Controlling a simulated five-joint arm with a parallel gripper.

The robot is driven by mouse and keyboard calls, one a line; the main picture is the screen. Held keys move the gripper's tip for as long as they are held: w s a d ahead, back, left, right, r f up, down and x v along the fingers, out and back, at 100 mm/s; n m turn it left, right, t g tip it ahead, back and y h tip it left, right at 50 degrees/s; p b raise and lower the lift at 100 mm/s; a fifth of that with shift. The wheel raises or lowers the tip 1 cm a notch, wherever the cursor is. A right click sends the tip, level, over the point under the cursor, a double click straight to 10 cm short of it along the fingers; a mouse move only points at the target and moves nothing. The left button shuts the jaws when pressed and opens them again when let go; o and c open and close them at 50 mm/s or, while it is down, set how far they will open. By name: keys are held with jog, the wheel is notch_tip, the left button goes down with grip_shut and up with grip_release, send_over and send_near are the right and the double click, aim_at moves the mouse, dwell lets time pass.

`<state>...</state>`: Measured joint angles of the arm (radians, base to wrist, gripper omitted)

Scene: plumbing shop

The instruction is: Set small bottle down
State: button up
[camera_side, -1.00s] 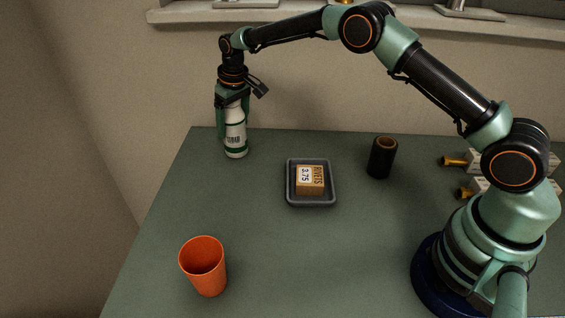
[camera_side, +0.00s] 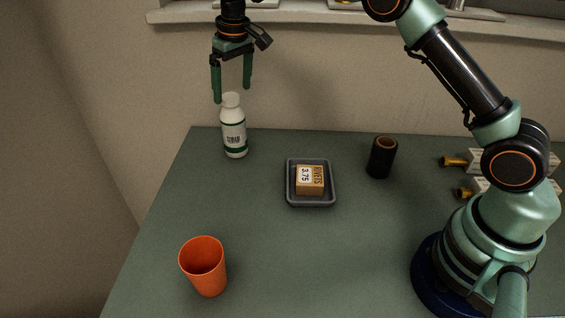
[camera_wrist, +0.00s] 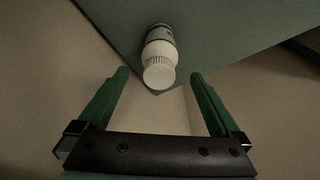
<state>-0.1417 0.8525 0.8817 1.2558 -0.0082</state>
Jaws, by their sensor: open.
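The small white bottle (camera_side: 234,128) with a green-banded label stands upright on the table at its far left corner. In the wrist view the bottle (camera_wrist: 160,52) shows cap first, near the table's corner and beyond the fingertips. My gripper (camera_side: 232,92) is open and empty, with its fingers above the bottle and apart from it. In the wrist view my gripper (camera_wrist: 160,76) has its two green fingers spread wide with nothing between them.
A grey tray (camera_side: 311,204) holding a rivets box (camera_side: 310,180) lies mid-table. A black cylinder (camera_side: 381,160) stands to its right, an orange cup (camera_side: 204,267) at front left. Brass-ended fittings (camera_side: 455,161) lie at far right. The wall is close behind the bottle.

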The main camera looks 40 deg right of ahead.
jog(key=shift+s+d+r, duration=0.1)
jog(key=shift+s+r, duration=0.05)
jog(key=shift+r, duration=0.6)
jog(key=s+d+r+m+t, duration=0.15)
jog(key=s+d+r, duration=0.35)
jog(key=s+r, duration=0.6)
jog(key=s+d+f+t, duration=0.1)
jog(key=s+f, duration=0.1)
jog(key=s, duration=0.7)
jog(key=s+d+f+t, duration=0.1)
jog(key=s+d+f, duration=0.1)
jog(key=s, duration=0.7)
jog(key=shift+f, duration=0.7)
